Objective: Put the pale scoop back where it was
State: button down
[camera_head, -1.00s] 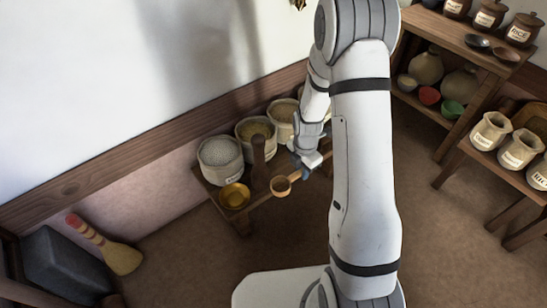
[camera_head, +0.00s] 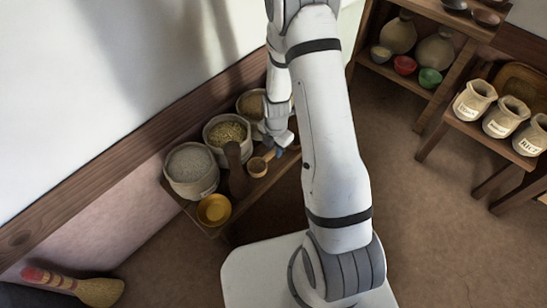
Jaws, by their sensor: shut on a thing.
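The pale scoop (camera_head: 258,167), a small light-brown wooden cup, shows at the front of the low bench (camera_head: 222,230). My gripper (camera_head: 279,152) is just to its upper right, shut on the scoop. The scoop's handle is mostly hidden by the gripper. The scoop appears at the bench's front part, right of a dark brown upright wooden piece (camera_head: 236,172). I cannot tell whether it touches the bench top.
Open sacks of grain, a grey one (camera_head: 191,170), a yellowish one (camera_head: 227,133) and another (camera_head: 251,103), stand behind. A yellow bowl (camera_head: 214,209) is at the bench's left end. A brush (camera_head: 98,291) lies lower left.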

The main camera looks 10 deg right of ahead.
aim_at(275, 161)
jog(key=shift+a+f+b, duration=0.1)
jog(key=shift+f+b, duration=0.55)
jog(key=shift+f, duration=1.1)
jog(key=shift+f, duration=0.1)
jog(key=c, duration=1.3)
grip_release()
